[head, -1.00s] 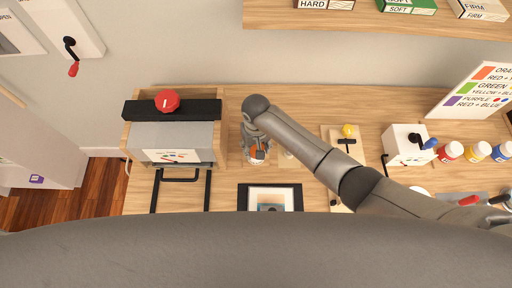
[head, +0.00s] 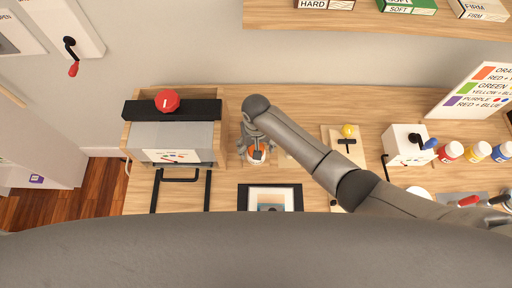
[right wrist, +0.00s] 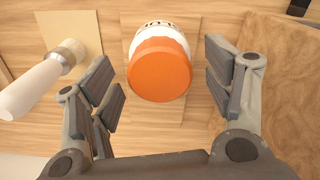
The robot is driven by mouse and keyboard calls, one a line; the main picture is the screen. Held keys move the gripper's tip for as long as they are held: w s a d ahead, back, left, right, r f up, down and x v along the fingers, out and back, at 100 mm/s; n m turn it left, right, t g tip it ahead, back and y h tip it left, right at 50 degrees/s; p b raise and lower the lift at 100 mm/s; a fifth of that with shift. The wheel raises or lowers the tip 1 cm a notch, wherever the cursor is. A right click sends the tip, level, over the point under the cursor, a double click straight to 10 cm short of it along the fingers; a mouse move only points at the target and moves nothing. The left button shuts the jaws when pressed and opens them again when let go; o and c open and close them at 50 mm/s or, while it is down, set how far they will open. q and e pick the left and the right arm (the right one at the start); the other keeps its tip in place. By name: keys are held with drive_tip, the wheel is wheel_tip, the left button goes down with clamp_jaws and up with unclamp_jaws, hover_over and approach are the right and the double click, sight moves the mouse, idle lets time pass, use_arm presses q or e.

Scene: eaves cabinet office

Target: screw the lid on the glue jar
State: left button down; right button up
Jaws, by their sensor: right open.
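The glue jar (right wrist: 167,29) is white with dark lettering and stands on a pale board on the desk. Its orange lid (right wrist: 160,70) sits on top of it; I cannot tell how tightly it is seated. My right gripper (right wrist: 168,88) is open, with one finger on each side of the lid and a visible gap on both sides. In the head view my right gripper (head: 257,150) points down over the jar, and a bit of the orange lid shows between its fingers. My left gripper is not in view.
A brush (right wrist: 40,80) with a pale handle lies left of the jar in the wrist view. In the head view a grey machine with a red knob (head: 167,101) stands left of the gripper. A framed picture (head: 270,198) lies in front. Paint bottles (head: 476,152) stand right.

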drive_tip(key=n, duration=0.4)
drive_tip(key=shift+n, duration=0.3)
drive_tip(key=n, duration=1.5)
drive_tip(key=shift+n, duration=0.4)
drive_tip(key=n+b, duration=0.1)
drive_tip(key=n, duration=0.2)
drive_tip(key=shift+n, duration=0.3)
drive_tip(key=n+b, duration=0.1)
drive_tip(key=n, duration=0.3)
drive_tip(key=shift+f+n, duration=0.1)
drive_tip(key=shift+n, duration=0.3)
drive_tip(key=n, duration=0.3)
drive_tip(key=shift+b, duration=0.4)
